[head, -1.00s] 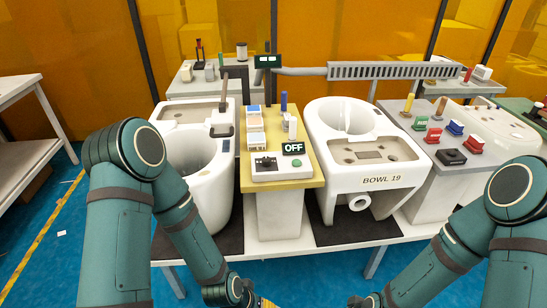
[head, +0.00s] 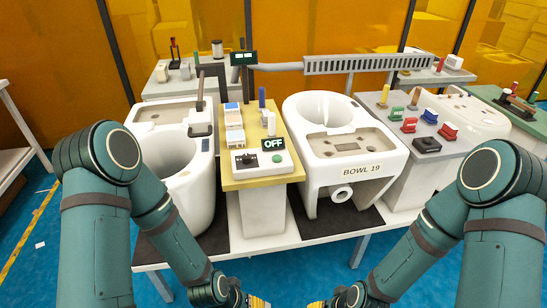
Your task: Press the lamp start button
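A white control box (head: 261,168) sits at the front edge of the yellow-topped stand (head: 248,184), between two white toilet bowls. It carries a round green button (head: 277,158) and a black knob (head: 250,160). A black display reading OFF (head: 273,143) stands behind the button. No lamp is clearly identifiable. My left gripper (head: 258,302) and my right gripper (head: 318,304) are at the bottom edge, low in front of the stand and apart from the box. Both are mostly cut off by the frame, so their opening cannot be told.
Small blocks (head: 234,125) and a blue cylinder (head: 262,98) stand behind the box. Colored clamps (head: 409,125) lie on the right bench. A grey rail (head: 365,64) crosses behind.

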